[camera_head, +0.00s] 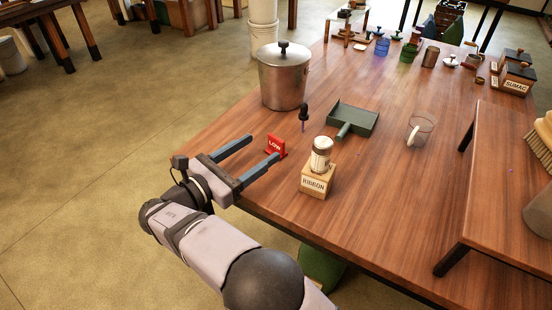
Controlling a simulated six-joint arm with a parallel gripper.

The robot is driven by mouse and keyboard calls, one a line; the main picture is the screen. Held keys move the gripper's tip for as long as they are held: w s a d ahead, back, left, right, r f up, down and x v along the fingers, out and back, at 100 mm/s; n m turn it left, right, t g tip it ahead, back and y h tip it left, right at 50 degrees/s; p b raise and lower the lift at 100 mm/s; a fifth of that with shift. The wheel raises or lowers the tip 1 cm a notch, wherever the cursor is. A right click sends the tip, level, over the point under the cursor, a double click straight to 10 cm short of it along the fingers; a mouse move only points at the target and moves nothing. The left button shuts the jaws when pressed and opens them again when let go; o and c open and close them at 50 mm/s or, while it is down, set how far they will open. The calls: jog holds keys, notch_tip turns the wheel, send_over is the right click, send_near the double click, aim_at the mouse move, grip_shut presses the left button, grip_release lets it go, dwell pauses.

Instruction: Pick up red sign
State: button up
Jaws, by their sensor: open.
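The red sign (275,146) is small, carries the white word "LOW" and stands upright near the left edge of the wooden table. My gripper (263,147) is open, with two long parallel grey fingers pointing to the upper right. The tip of the right-hand finger is right beside the sign and overlaps its lower left side in the picture. I cannot tell whether they touch. The other finger ends to the upper left of the sign. Nothing is held between the fingers.
A wooden "RIBBON" block (317,183) with a jar (320,155) on it stands right of the sign. A lidded metal pot (283,80), a dark-handled tool (303,117) and a green dustpan (353,120) lie beyond. A glass mug (419,130) and raised shelf (505,180) are farther right.

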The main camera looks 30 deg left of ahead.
aim_at(275, 139)
jog(key=shift+s+a+f, duration=0.1)
jog(key=shift+s+a, duration=0.05)
jog(key=shift+s, duration=0.05)
jog(key=shift+x, duration=3.45)
jog(key=shift+w, duration=0.15)
jog(key=shift+x, duration=2.5)
jog(key=shift+f, duration=0.1)
jog(key=shift+c, duration=0.5)
jog(key=c, duration=1)
